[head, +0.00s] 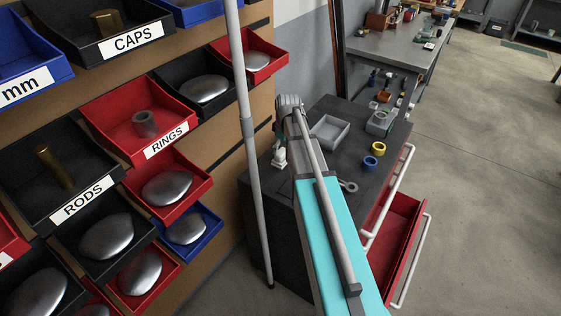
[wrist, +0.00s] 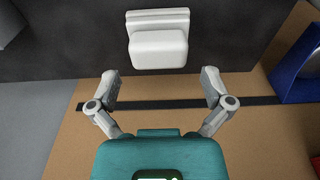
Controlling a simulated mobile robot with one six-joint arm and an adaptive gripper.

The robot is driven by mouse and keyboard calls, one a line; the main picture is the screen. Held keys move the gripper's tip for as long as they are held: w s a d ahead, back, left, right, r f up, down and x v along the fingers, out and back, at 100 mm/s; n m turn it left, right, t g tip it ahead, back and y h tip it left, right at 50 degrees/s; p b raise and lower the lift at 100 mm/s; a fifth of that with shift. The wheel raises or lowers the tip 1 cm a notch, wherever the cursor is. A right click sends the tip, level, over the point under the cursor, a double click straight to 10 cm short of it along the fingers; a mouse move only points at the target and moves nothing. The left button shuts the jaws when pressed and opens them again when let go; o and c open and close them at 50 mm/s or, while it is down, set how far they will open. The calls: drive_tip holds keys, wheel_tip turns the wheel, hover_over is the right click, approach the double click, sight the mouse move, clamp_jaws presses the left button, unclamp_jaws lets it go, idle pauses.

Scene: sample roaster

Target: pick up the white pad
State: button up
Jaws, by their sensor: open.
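The white pad (wrist: 158,48) shows in the wrist view as a white block with rounded edges and a thinner plate along its far side. It lies against a dark surface (wrist: 60,40) at the top middle. My gripper (wrist: 160,84) is open and empty, with its two fingers spread wide. The pad lies ahead of the fingertips, roughly centred between them, and is not gripped.
A dark workbench (head: 325,112) carries a grey tray (head: 330,132), yellow tape (head: 370,163) and blue tape (head: 378,148). Its red drawer (head: 398,225) stands open. Labelled bins line the board at left. A grey pole (head: 250,160) stands before the board. Floor at right is clear.

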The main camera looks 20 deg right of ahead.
sight(282, 151)
drive_tip(key=shift+w+f+b, duration=0.1)
drive_tip(key=shift+f+b, duration=1.4)
drive_tip(key=shift+f, duration=0.3)
drive_tip(key=c, duration=1)
drive_tip(key=shift+r, duration=0.15)
wheel_tip(282, 151, up, 2)
drive_tip(key=p, duration=0.3)
drive_tip(key=shift+r, duration=0.25)
drive_tip(key=d+r+p, duration=0.3)
drive_tip(key=d, duration=0.1)
drive_tip(key=d+r+p, duration=0.3)
drive_tip(key=d+r, duration=0.1)
drive_tip(key=d, duration=0.1)
drive_tip(key=d+r+p, duration=0.3)
drive_tip(key=d+p, duration=0.1)
drive_tip(key=d, duration=0.1)
drive_tip(key=shift+w+r, duration=0.15)
drive_tip(key=shift+w, duration=0.25)
